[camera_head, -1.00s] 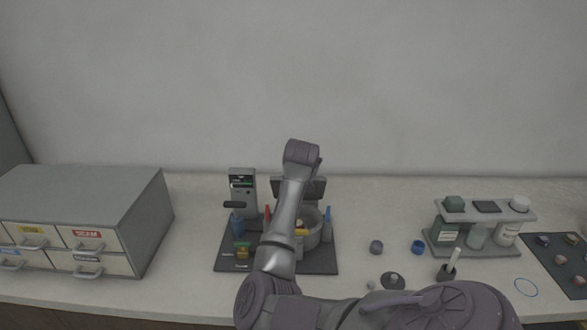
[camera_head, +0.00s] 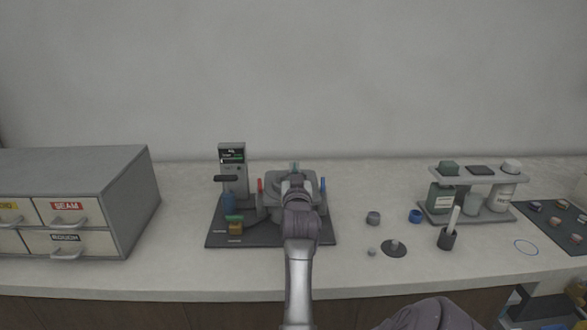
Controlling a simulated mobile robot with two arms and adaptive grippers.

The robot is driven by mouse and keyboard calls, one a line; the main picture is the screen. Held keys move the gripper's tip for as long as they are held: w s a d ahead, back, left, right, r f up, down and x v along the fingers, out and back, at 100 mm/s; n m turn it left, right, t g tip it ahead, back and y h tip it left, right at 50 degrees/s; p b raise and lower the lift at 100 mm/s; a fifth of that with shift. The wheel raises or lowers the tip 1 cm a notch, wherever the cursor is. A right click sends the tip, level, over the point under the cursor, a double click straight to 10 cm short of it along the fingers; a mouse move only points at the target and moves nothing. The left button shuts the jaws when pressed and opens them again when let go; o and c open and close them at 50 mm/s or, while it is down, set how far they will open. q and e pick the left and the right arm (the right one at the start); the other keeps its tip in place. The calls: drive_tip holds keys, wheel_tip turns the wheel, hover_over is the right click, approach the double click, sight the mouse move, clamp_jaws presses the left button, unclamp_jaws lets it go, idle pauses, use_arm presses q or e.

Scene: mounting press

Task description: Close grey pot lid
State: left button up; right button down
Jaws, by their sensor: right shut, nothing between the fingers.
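The grey pot (camera_head: 270,200) stands on a dark mat in the middle of the counter, mostly hidden behind my right arm. Its grey lid (camera_head: 279,178) appears to lie flat over the pot's top. My right gripper (camera_head: 295,176) is over the lid, at about the pot's middle, shut with nothing between its fingers. Whether it touches the lid cannot be told. My left gripper is not in view.
A grey press unit (camera_head: 232,170) with a dark handle stands at the pot's left. Blue, red, green and yellow small parts are around the pot on the dark mat (camera_head: 222,240). A drawer cabinet (camera_head: 125,205) is at the left. A bottle rack (camera_head: 477,175) stands at the right.

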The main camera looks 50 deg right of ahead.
drive_tip(key=shift+s+a+f, duration=0.15)
drive_tip(key=shift+f, duration=0.25)
drive_tip(key=shift+s+a+f, duration=0.1)
drive_tip(key=shift+a+f, duration=0.05)
drive_tip(key=shift+f, duration=0.2)
